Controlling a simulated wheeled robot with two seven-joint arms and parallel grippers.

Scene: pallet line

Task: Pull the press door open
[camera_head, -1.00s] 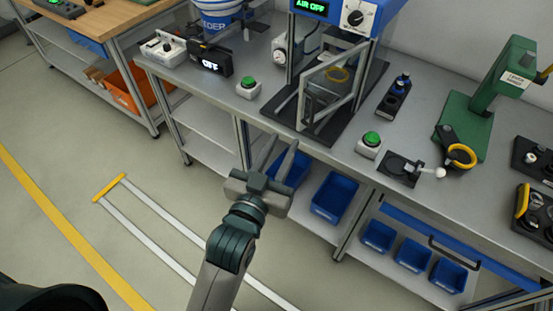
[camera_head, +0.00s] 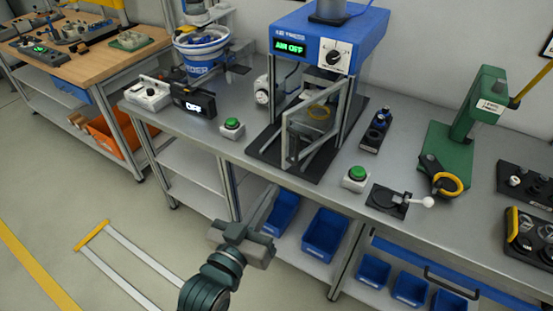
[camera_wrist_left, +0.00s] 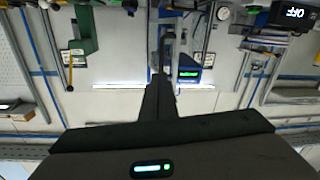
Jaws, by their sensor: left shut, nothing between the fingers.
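The air press (camera_head: 345,50) has a blue head with a green "AIR OFF" display and stands on a dark base on the bench. Its door (camera_head: 287,128), a clear panel in a grey frame with a dark upright handle, stands at an angle out from the press front, partly open. My left gripper (camera_head: 272,192) is shut and empty, in front of the bench edge, below and left of the door and apart from it. In the left wrist view, upside down, the gripper's dark fingers (camera_wrist_left: 162,85) point toward the press (camera_wrist_left: 188,75). My right gripper is not in view.
Green buttons (camera_head: 231,124) and (camera_head: 356,174) flank the press on the bench. A dark bottle holder (camera_head: 376,132), lever plate (camera_head: 388,200) and green lever press (camera_head: 450,150) stand right. Blue bins (camera_head: 324,235) sit on the lower shelf. Open floor lies left.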

